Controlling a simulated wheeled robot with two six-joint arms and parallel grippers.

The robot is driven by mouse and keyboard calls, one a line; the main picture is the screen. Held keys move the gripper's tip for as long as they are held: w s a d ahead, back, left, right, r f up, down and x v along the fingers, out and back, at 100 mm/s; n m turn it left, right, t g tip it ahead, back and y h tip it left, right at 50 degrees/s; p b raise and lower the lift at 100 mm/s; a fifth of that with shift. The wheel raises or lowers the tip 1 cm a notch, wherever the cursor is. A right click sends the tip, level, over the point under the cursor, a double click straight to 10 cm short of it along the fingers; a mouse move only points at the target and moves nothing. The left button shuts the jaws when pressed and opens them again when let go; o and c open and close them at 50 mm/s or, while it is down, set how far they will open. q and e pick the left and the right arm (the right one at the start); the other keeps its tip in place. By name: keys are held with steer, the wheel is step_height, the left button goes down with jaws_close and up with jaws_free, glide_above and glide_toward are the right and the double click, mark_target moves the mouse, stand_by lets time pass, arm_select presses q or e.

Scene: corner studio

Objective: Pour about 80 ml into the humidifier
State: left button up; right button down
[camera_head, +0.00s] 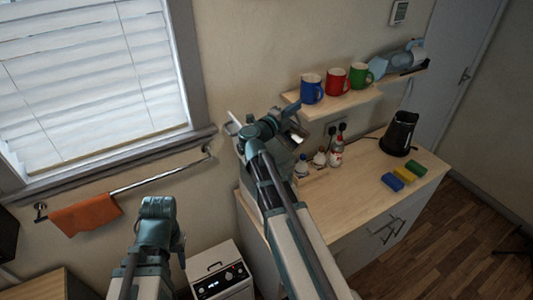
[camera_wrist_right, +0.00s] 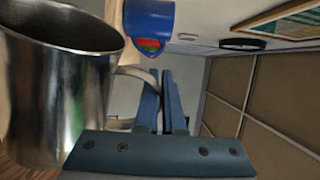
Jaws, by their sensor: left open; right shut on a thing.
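My right gripper (camera_head: 284,130) is above the left part of the counter, shut on the handle of a shiny metal jug (camera_head: 298,129). In the right wrist view the jug (camera_wrist_right: 58,85) fills the left side, its handle reaching between the blue fingers (camera_wrist_right: 158,100); its contents are not visible. A white unit with a lit display and knobs (camera_head: 222,283) stands low beside the counter; I cannot tell if it is the humidifier. A grey box-like thing (camera_head: 284,158) is partly hidden behind my right arm. My left gripper (camera_head: 159,207) is open and empty below the towel rail.
A shelf (camera_head: 345,101) holds blue (camera_head: 311,88), red (camera_head: 338,81) and green mugs (camera_head: 360,75). The counter (camera_head: 355,188) carries small bottles (camera_head: 336,155), a black kettle (camera_head: 398,132) and coloured sponges (camera_head: 392,181). An orange towel (camera_head: 86,218) hangs on the rail.

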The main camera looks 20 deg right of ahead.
steer(key=shift+w+a+r+n, duration=0.15)
steer(key=shift+w+r+n, duration=0.15)
steer(key=shift+w+a+r+n+p, duration=0.25)
steer(key=shift+w+r+n+p, duration=0.2)
steer(key=shift+p, duration=0.15)
steer(key=shift+s+d+r, duration=0.1)
steer(key=shift+s+d, duration=0.1)
steer(key=shift+d, duration=0.2)
steer(key=shift+r, duration=0.1)
steer(key=shift+s+d+r+p, duration=0.1)
steer(key=shift+s+d+p, duration=0.05)
steer(key=shift+s+p, duration=0.2)
steer(key=shift+s+r+n, duration=0.2)
steer(key=shift+s+n, duration=0.05)
steer(key=shift+n, duration=0.1)
steer(key=shift+r+p, duration=0.25)
steer(key=shift+p, duration=0.15)
stand_by(0.5)
